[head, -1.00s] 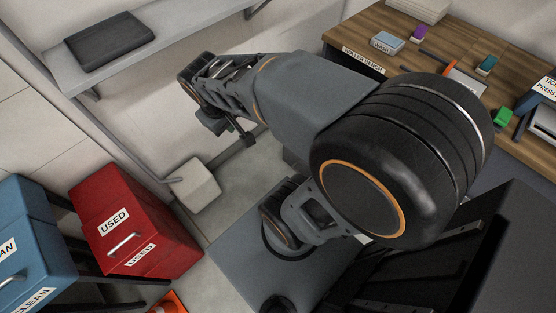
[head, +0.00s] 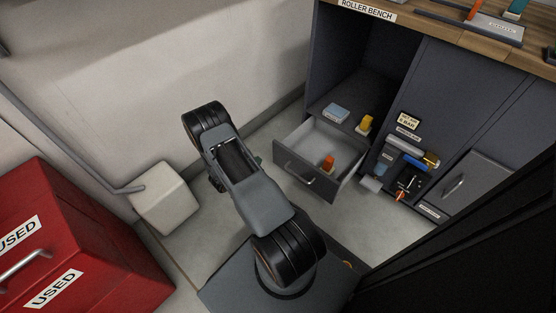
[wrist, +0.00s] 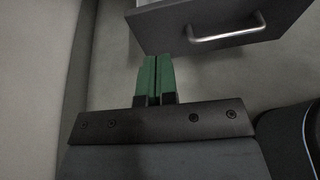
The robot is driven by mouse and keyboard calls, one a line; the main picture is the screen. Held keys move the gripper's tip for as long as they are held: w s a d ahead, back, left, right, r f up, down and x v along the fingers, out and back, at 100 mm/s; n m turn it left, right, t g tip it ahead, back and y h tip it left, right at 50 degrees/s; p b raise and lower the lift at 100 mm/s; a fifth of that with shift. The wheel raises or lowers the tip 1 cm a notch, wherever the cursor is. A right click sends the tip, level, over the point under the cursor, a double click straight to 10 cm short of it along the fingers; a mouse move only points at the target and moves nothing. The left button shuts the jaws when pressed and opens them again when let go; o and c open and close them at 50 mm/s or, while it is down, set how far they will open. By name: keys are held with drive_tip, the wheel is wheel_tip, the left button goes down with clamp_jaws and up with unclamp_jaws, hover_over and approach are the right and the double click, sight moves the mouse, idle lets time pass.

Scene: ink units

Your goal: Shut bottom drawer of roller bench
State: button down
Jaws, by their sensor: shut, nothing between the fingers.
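The bottom drawer (head: 301,177) of the roller bench (head: 420,70) stands open, pulled out toward me, with a metal handle on its grey front. An orange item (head: 328,162) is inside it. In the wrist view the drawer front (wrist: 165,28) with its handle (wrist: 228,33) is at the top. My gripper (wrist: 155,60) shows there with its green fingers together and empty. The fingertips point at the lower edge of the drawer front, left of the handle; I cannot tell whether they touch it.
A white bin-like block (head: 165,198) stands on the floor by the left wall. A red USED cabinet (head: 75,240) is at lower left. Small items sit in the bench's open bay above the drawer and on its right-hand side. Bare floor lies around the drawer.

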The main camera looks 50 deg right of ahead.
sight(283, 149)
drive_tip(key=shift+n+t, duration=0.3)
drive_tip(key=b+x, duration=0.2)
drive_tip(key=x, duration=0.2)
drive_tip(key=f+b+x, duration=0.1)
drive_tip(key=b+x, duration=0.1)
drive_tip(key=x, duration=0.3)
drive_tip(key=b+x, duration=0.2)
drive_tip(key=x, duration=0.3)
drive_tip(key=shift+s+a+f, duration=0.1)
drive_tip(key=shift+a+f, duration=0.05)
drive_tip(key=shift+f, duration=0.05)
drive_tip(key=shift+d+r, duration=0.1)
drive_tip(key=shift+d, duration=0.25)
